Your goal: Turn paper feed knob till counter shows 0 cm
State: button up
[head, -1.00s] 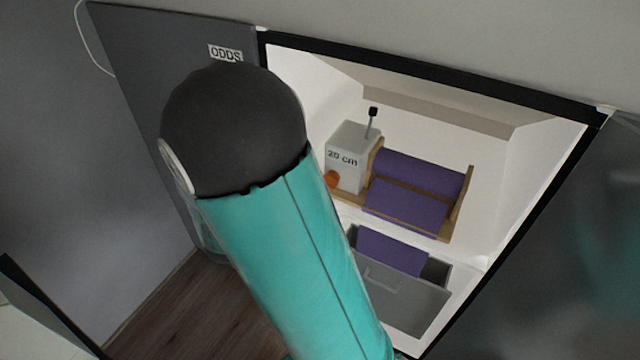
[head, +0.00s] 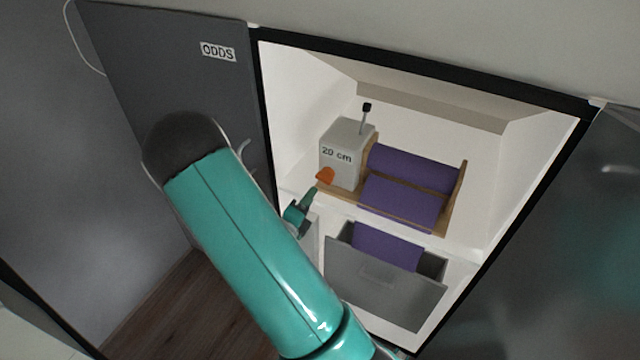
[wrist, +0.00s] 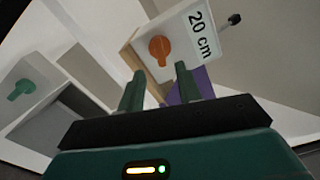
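The paper feed unit is a light grey box (head: 344,148) with a counter reading 20 cm (head: 337,155), which also shows sideways in the wrist view (wrist: 199,36). Its orange knob (head: 325,176) sits low on the box; it also shows in the wrist view (wrist: 160,49). Purple paper (head: 412,168) lies over a wooden frame beside the box. My gripper (head: 308,197) is just below and left of the knob in the head view. In the wrist view my gripper (wrist: 161,86) has its fingers apart and empty, with the knob beyond the gap. No contact shows.
A black-tipped lever (head: 366,115) rises from the box. Below is a grey drawer (head: 385,292) with purple paper hanging in it. A teal knob (wrist: 22,89) is on a white panel beside the drawer. The open ODDS door (head: 180,85) stands left; cabinet walls bound the space.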

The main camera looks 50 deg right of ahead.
aim_at(322, 181)
jog(key=x, duration=0.7)
jog(key=shift+c, duration=0.2)
grip_shut()
